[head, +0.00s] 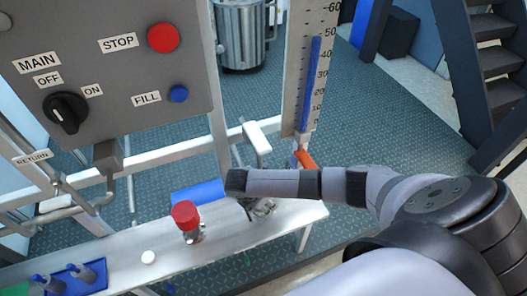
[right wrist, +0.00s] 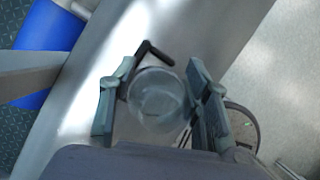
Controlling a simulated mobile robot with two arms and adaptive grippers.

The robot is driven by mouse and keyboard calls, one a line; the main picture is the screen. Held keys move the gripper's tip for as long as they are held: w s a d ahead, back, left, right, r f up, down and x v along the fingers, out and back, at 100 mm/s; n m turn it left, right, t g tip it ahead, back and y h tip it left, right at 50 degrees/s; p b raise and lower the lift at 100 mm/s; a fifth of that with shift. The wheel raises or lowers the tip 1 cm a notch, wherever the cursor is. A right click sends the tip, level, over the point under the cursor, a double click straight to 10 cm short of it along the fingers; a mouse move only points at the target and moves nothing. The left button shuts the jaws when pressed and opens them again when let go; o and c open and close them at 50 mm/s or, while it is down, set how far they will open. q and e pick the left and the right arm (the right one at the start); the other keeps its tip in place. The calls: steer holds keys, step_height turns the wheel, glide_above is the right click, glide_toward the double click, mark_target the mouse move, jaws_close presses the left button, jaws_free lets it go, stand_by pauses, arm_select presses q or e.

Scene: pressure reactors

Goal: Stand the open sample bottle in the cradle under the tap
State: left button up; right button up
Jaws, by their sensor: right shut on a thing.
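My right gripper (head: 262,206) is low over the metal bench, with its arm coming in from the right. In the right wrist view the gripper (right wrist: 160,100) is shut on a clear, open sample bottle (right wrist: 157,100), seen from above between the two fingers. In the head view the bottle is mostly hidden by my wrist. A black bent bar (right wrist: 152,50) shows just beside the bottle; I cannot tell whether it belongs to the cradle. I cannot make out the cradle or the tap for certain. My left gripper is not in view.
A small white cap (head: 148,257) lies nearby. A blue tray (head: 70,271) is at the left end. A control panel (head: 110,60) and a level gauge (head: 312,75) rise behind.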

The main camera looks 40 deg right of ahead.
steer(key=o, duration=1.2)
steer(key=shift+f, duration=0.1)
steer(key=shift+r, duration=0.2)
steer(key=a, duration=0.3)
steer(key=s+a+b, duration=0.1)
steer(key=a, duration=0.3)
steer(key=a+b, duration=0.1)
steer(key=a, duration=0.3)
steer(key=shift+s+r, duration=0.15)
steer(key=shift+r, duration=0.25)
steer(key=shift+a+b, duration=0.3)
steer(key=shift+a, duration=0.4)
steer(key=shift+s, duration=0.1)
